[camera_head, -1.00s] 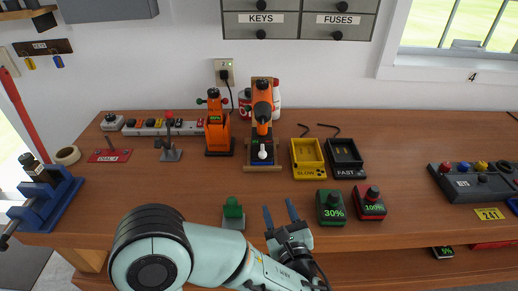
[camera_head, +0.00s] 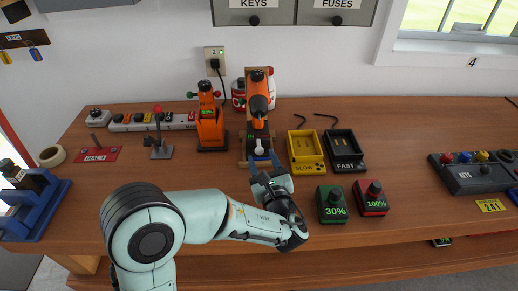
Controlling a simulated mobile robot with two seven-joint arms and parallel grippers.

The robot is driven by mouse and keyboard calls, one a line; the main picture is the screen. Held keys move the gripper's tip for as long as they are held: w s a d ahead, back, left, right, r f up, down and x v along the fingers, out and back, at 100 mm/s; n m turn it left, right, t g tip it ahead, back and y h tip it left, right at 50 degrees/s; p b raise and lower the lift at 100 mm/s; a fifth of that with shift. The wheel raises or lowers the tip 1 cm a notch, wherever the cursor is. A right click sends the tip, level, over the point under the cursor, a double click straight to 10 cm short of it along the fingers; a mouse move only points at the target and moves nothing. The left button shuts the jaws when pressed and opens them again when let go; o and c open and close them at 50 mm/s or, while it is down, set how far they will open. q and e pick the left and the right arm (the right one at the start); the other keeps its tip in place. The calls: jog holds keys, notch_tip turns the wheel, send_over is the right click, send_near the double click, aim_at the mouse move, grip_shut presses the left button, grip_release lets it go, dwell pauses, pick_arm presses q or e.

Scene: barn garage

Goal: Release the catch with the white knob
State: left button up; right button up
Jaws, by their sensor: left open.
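The white knob (camera_head: 259,151) sits low on the front of an orange and black drill-like tool in a wooden stand (camera_head: 270,100) near the wall. My left gripper (camera_head: 263,162) is open at the front of that stand. Its fingertips are just in front of the knob, one to each side in the picture. I cannot tell whether they touch it. The gripper hides the lower part of the stand. My right gripper is not in view.
A second orange tool (camera_head: 210,120) stands to the left. The yellow SLOW charger (camera_head: 306,150) and black FAST charger (camera_head: 345,150) are close on the right. The green 30% battery (camera_head: 331,205) and red 100% battery (camera_head: 373,200) stand nearer the front.

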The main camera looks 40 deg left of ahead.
aim_at(260, 154)
pick_arm(q)
jog(key=shift+x, duration=2.25)
jog(key=shift+c, duration=0.3)
grip_shut()
jog(key=shift+v, duration=0.95)
jog(key=shift+o, duration=0.3)
grip_release()
jog(key=shift+s+a, duration=0.1)
jog(key=shift+a, duration=0.05)
jog(key=b+v, duration=0.1)
jog(key=v, duration=1.2)
jog(key=shift+d, duration=0.2)
jog(key=shift+s, duration=0.1)
